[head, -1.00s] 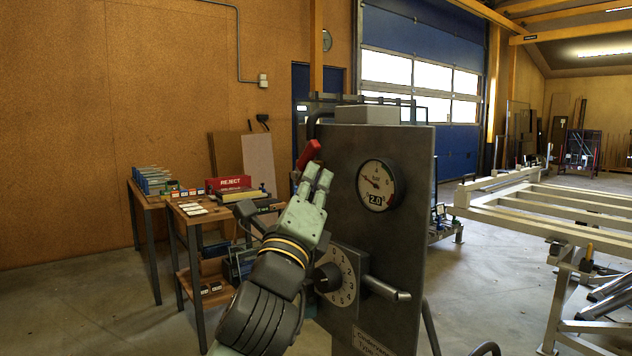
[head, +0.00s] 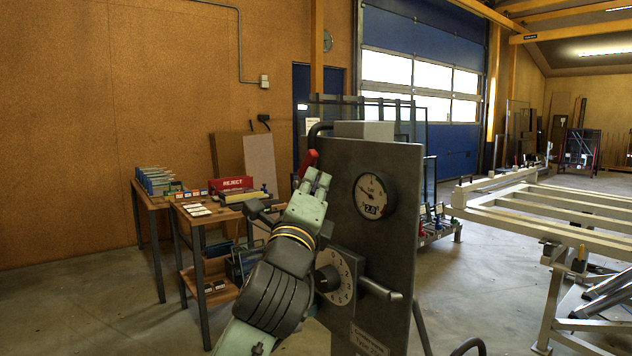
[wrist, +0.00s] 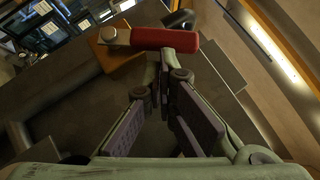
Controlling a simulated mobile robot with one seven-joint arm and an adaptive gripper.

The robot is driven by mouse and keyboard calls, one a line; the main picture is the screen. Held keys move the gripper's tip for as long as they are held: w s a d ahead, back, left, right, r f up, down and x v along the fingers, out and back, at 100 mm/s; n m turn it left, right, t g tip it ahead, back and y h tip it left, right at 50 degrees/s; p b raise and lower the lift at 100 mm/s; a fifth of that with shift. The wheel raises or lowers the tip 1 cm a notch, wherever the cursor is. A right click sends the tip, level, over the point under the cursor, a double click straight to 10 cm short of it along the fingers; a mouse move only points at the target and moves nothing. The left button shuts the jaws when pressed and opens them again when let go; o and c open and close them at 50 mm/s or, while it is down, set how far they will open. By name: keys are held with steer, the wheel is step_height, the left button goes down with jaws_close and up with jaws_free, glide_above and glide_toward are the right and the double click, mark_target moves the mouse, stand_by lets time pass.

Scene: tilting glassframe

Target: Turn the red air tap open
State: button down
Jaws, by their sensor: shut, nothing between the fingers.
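The red tap lever (head: 308,163) stands tilted at the upper left edge of a dark grey panel (head: 392,240). My gripper (head: 318,180) is just below and in front of it, pointing up, and hides its lower part. In the wrist view the red lever (wrist: 165,38) lies crosswise just beyond the fingertips, with a light metal pivot (wrist: 115,37) at its left end.
A round gauge (head: 373,196), a numbered dial (head: 337,277) and a bar handle (head: 381,288) stick out from the panel close to my arm. A bench with a red REJECT box (head: 231,184) stands at the left. A pale frame table (head: 540,200) stands at the right.

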mark_target(310, 162)
steer(key=r+n+p, duration=0.1)
steer(key=g+y, duration=0.1)
steer(key=w+r+n+p, duration=0.1)
steer(key=shift+a+r+n+p, duration=0.3)
steer(key=shift+a+p, duration=0.05)
steer(key=shift+w+a+r, duration=0.2)
steer(key=shift+w+r, duration=0.05)
steer(key=shift+r, duration=0.25)
stand_by(0.5)
